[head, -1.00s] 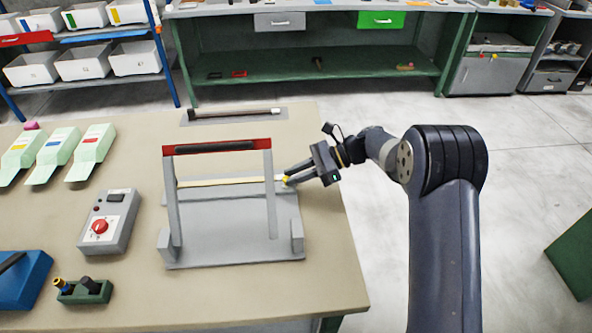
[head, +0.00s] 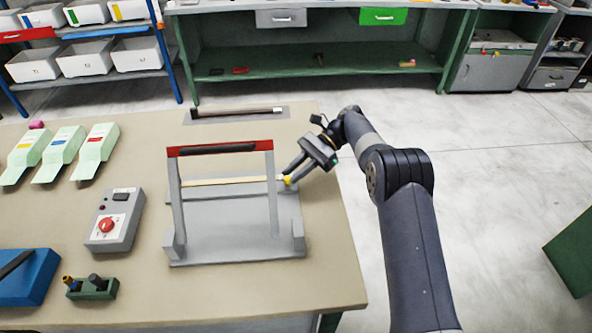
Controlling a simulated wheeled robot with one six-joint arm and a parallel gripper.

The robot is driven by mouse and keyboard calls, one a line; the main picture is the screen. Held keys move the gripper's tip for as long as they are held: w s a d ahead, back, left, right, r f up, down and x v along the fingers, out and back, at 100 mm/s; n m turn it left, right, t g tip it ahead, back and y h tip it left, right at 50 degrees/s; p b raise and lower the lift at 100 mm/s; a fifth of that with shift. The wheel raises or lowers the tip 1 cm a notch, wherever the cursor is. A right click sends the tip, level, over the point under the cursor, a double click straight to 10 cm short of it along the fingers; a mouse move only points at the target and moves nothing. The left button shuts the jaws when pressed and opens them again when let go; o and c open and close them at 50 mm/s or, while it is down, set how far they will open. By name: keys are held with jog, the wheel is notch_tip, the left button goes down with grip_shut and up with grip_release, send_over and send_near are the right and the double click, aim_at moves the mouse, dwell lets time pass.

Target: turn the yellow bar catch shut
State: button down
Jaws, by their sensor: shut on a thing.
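The yellow bar catch (head: 287,180) is a small yellow piece at the right end of the press's pale bar (head: 225,181). The grey foam press (head: 225,233) stands on the table with its red-topped frame (head: 222,147) upright. My gripper (head: 289,180) reaches in from the upper right and is shut on the yellow catch. The fingertips cover part of the catch, so its exact angle is hard to tell.
A grey control box (head: 115,220) with a red knob stands left of the press. A dark-handled bar (head: 236,112) lies behind it. Green holders (head: 58,154) are at the left. The table right of the press is clear.

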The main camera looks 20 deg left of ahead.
dwell(0.3)
jog(key=c, duration=1.3)
grip_release()
jog(key=shift+c, duration=0.2)
jog(key=shift+r, duration=0.6)
notch_tip(320, 180, up, 9)
jog(key=p, duration=0.4)
jog(key=shift+f, duration=0.1)
